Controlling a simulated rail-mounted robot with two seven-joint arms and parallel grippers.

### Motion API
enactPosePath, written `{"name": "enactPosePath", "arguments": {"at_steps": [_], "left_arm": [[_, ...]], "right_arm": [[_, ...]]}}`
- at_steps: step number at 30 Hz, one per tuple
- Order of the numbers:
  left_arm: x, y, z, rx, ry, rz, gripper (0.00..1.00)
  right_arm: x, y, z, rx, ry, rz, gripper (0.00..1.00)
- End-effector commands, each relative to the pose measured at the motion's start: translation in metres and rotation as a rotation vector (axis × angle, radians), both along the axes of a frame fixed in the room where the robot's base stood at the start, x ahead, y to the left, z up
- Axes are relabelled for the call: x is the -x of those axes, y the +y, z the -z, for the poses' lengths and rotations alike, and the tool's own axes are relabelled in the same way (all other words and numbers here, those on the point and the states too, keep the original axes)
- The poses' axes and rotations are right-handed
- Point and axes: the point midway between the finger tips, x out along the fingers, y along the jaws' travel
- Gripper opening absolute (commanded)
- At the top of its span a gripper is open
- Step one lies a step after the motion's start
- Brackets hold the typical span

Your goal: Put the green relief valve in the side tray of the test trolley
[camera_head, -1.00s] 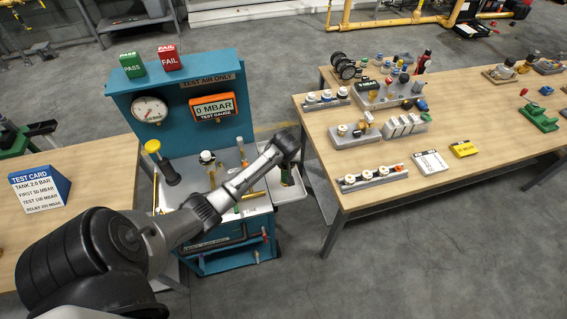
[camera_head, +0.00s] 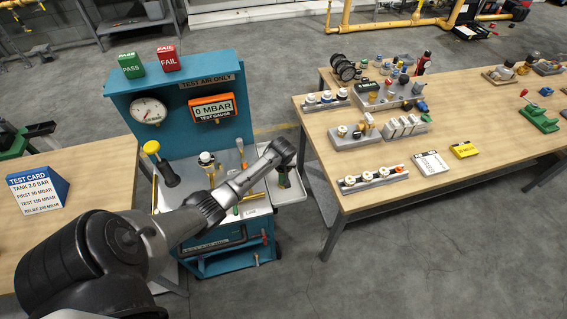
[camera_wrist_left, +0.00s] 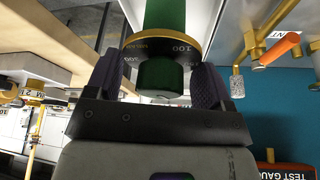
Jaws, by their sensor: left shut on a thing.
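The green relief valve (camera_wrist_left: 160,76) has a gold ring marked 100 and shows close up in the left wrist view. My left gripper (camera_wrist_left: 157,84) is shut on it, with a dark finger on either side. In the head view the left gripper (camera_head: 284,179) is small and dark, pointing down over the white side tray (camera_head: 291,194) on the right of the teal test trolley (camera_head: 173,90). The valve is hard to make out there, and I cannot tell whether it touches the tray. My right gripper is in neither view.
The trolley top holds a yellow-capped dark post (camera_head: 159,162) and brass fittings, with a test gauge (camera_head: 212,108) above. A wooden table (camera_head: 390,200) with several fitting racks stands to the right. Another table with a test card (camera_head: 38,190) stands to the left.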

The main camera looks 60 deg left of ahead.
Motion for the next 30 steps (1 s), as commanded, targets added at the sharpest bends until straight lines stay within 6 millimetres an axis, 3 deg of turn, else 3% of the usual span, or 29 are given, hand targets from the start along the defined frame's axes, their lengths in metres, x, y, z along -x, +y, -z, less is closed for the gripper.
{"name": "enactPosePath", "arguments": {"at_steps": [6, 7, 14, 23, 30], "left_arm": [[-0.001, 0.0, 0.001, 0.0, -0.002, -0.001, 0.17], [0.0, 0.0, 0.003, 0.001, 0.001, 0.0, 0.76], [0.0, 0.0, 0.002, 0.001, 0.001, 0.0, 0.98], [0.0, 0.0, -0.001, 0.0, 0.0, 0.0, 1.0], [0.006, -0.009, -0.03, 0.0, -0.002, 0.002, 1.0]], "right_arm": [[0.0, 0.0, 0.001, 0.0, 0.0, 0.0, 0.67], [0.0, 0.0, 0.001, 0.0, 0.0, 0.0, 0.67], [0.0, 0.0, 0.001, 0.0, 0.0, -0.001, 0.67], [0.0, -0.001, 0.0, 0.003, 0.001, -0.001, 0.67], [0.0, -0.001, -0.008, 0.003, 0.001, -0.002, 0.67]]}}
